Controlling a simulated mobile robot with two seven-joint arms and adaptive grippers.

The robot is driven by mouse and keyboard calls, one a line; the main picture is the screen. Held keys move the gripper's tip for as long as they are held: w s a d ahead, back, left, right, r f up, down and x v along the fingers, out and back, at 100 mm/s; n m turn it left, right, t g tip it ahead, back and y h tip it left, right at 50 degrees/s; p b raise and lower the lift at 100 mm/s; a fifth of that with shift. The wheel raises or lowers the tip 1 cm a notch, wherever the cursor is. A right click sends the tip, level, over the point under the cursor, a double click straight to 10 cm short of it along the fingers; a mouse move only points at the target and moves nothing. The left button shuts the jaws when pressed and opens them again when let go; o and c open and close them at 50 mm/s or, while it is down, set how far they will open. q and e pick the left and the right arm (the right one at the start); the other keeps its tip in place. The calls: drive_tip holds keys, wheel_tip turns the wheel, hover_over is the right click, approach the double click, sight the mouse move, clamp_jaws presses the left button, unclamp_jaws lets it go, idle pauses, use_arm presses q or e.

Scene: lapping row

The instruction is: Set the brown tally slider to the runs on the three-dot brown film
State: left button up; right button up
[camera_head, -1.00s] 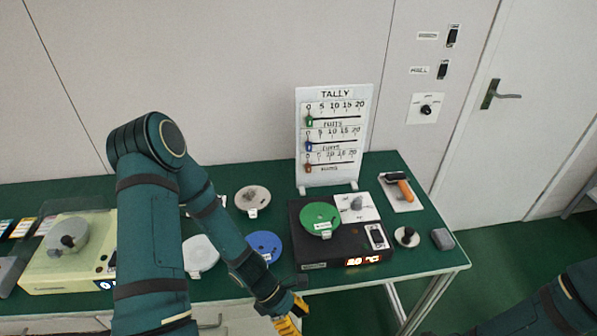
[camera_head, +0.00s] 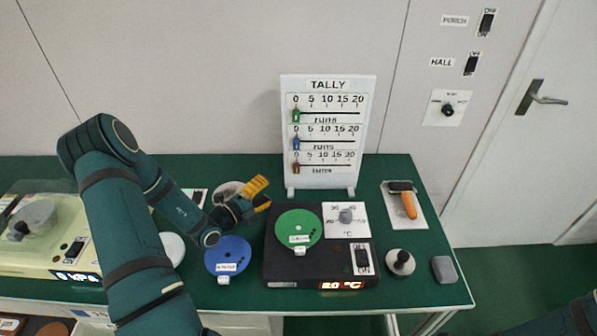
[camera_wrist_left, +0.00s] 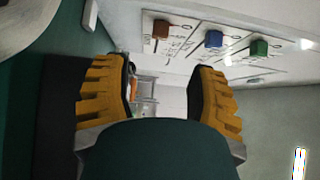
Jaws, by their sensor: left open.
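The white tally board (camera_head: 329,83) stands upright at the back of the bench with three slider rows. The brown slider (camera_head: 296,168) is on the lowest row, at the 0 end; it also shows in the left wrist view (camera_wrist_left: 161,29). The blue slider (camera_head: 296,143) and green slider (camera_head: 296,116) are also at 0. My left gripper (camera_head: 262,192) is open and empty, in front of and left of the board's foot, apart from the sliders. In the left wrist view its two yellow fingers (camera_wrist_left: 160,95) are spread. I cannot make out a three-dot brown film. My right gripper is out of view.
A black hot plate (camera_head: 283,271) bears a green disc (camera_head: 299,229). A blue disc (camera_head: 227,258) lies to its left, near my arm. An orange-handled roller (camera_head: 409,205), a knobbed weight (camera_head: 400,262) and a grey block (camera_head: 444,269) lie at right.

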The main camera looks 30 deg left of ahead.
sight(295, 171)
use_arm(q)
drive_tip(key=b+x, duration=0.2)
drive_tip(key=x, duration=1)
drive_tip(key=shift+d, duration=0.1)
clamp_jaws()
drive_tip(key=shift+d, duration=0.1)
